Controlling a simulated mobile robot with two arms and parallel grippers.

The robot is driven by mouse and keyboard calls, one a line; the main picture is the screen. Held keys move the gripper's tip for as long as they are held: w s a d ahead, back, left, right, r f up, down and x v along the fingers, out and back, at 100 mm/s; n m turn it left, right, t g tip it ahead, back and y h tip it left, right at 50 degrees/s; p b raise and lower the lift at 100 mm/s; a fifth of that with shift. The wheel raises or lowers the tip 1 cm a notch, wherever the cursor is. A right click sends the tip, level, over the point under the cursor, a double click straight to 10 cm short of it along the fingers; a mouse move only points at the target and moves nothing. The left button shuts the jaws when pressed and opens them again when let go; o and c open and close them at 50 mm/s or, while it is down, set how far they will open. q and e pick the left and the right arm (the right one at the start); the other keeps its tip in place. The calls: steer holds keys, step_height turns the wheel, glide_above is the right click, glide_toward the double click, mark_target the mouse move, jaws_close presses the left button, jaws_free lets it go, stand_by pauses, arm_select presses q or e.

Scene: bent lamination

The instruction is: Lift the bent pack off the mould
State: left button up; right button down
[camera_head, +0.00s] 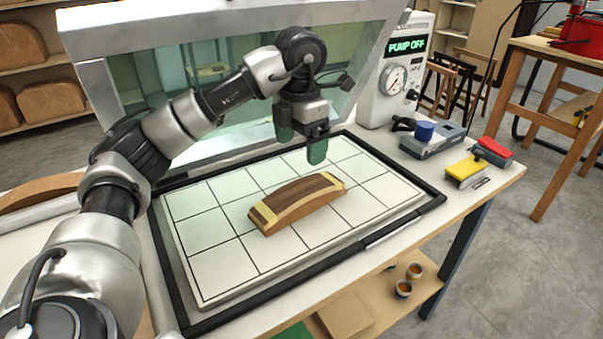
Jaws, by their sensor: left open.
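The bent pack (298,196) is an arched wooden piece with dark brown and lighter strips and pale ends. It sits near the middle of a white gridded bed (205,262). A wooden body shows below its arched top along the near side; I cannot tell where the pack ends and the mould begins. My left gripper (301,148) points down with green finger pads parted, empty. It hangs above and behind the pack, apart from it. My right gripper is not in view.
A black frame (265,309) borders the bed, and a raised lid with a clear pane (150,83) stands behind. A pump box (395,75) reads "PUMP OFF". A blue-topped item (425,131) and yellow (466,169) and red blocks (494,150) lie at the right. The bed around the pack is clear.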

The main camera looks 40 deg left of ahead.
arm_select(q)
glide_above(299, 188)
step_height(299, 188, down, 4)
steer(key=shift+d+f+b, duration=0.1)
steer(key=shift+f+b, duration=0.15)
steer(key=shift+b, duration=0.05)
steer(key=shift+w+f, duration=0.1)
steer(key=shift+f, duration=0.6)
step_height(299, 188, down, 4)
steer(key=shift+r, duration=0.25)
steer(key=shift+f, duration=0.45)
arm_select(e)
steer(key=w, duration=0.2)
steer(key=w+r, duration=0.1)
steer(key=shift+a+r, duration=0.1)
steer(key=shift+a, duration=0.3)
arm_select(q)
steer(key=c, duration=1.1)
steer(key=shift+o, duration=0.2)
steer(key=shift+r, duration=0.15)
